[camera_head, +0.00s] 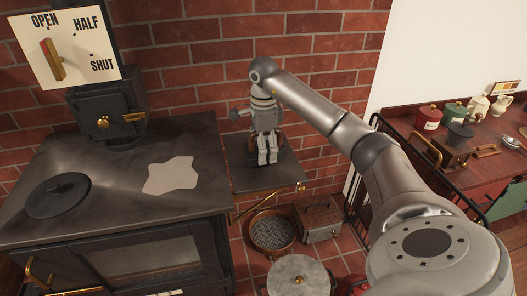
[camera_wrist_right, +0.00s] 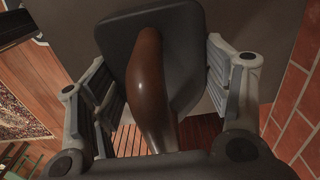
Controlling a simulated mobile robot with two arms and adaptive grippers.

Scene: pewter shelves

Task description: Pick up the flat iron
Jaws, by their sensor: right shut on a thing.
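The flat iron shows close up in the right wrist view, with a dark grey body (camera_wrist_right: 118,48) and a smooth brown handle (camera_wrist_right: 150,90). My right gripper (camera_wrist_right: 163,95) has its two fingers against opposite sides of the iron's dark body, with the handle between them. In the head view my right gripper (camera_head: 267,157) points down over the dark side shelf (camera_head: 285,181) next to the stove. It hides most of the iron there; only a dark brownish part shows behind it. I cannot tell whether the iron touches the shelf. My left gripper is out of view.
The black stove (camera_head: 95,195) stands at left, with a round lid (camera_head: 58,194) and a pale patch (camera_head: 171,176) on top. Below the shelf are a round pan (camera_head: 271,232), a box (camera_head: 318,219) and a grey lid (camera_head: 298,277). A brick wall (camera_head: 195,60) stands close behind.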

